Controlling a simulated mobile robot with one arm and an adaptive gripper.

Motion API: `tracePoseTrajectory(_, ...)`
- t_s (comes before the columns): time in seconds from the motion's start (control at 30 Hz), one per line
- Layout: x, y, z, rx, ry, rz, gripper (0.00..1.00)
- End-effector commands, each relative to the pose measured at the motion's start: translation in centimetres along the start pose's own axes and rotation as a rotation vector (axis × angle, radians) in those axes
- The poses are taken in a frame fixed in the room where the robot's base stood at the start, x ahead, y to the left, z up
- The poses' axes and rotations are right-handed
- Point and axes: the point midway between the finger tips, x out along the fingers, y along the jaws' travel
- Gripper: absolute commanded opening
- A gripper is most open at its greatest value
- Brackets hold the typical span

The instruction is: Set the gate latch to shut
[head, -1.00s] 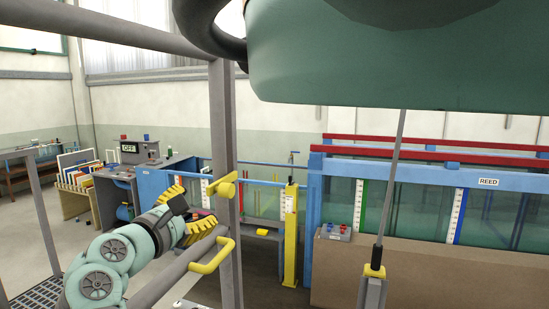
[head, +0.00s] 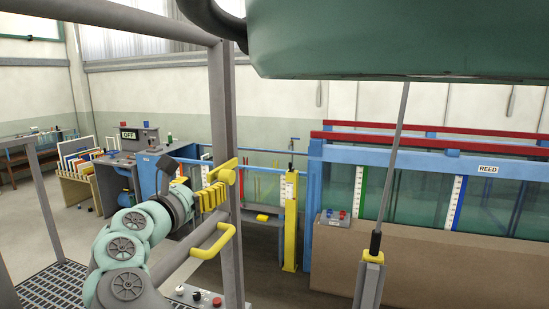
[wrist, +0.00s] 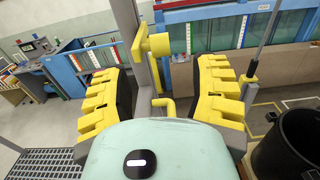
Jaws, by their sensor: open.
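The gate latch (head: 222,175) is a yellow lever with a round knob, mounted on the grey gate post (head: 226,130). In the wrist view the latch (wrist: 152,44) shows at the upper middle, tilted, its knob pointing right. My gripper (head: 197,190) is just left of the post, close to the latch and slightly below it in the head view. In the wrist view my gripper (wrist: 160,92) has its yellow ribbed fingers spread wide, with the post and latch showing between and beyond them. Nothing is held. I cannot tell whether a finger touches the latch.
A yellow handle (head: 216,241) sticks out below the latch. Grey rails (head: 100,15) frame the gate. A button box (head: 195,297) is low beside the post. A black bin (wrist: 285,145) stands at lower right in the wrist view. The glass flume (head: 420,195) lies beyond.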

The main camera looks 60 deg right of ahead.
Motion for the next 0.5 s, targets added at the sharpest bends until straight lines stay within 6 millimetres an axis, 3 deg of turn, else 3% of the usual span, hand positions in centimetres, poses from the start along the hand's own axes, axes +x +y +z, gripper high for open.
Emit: tracePoseTrajectory(0.5, 5.0, 0.1, 0.4, 0.002, 0.002, -0.003, 0.60)
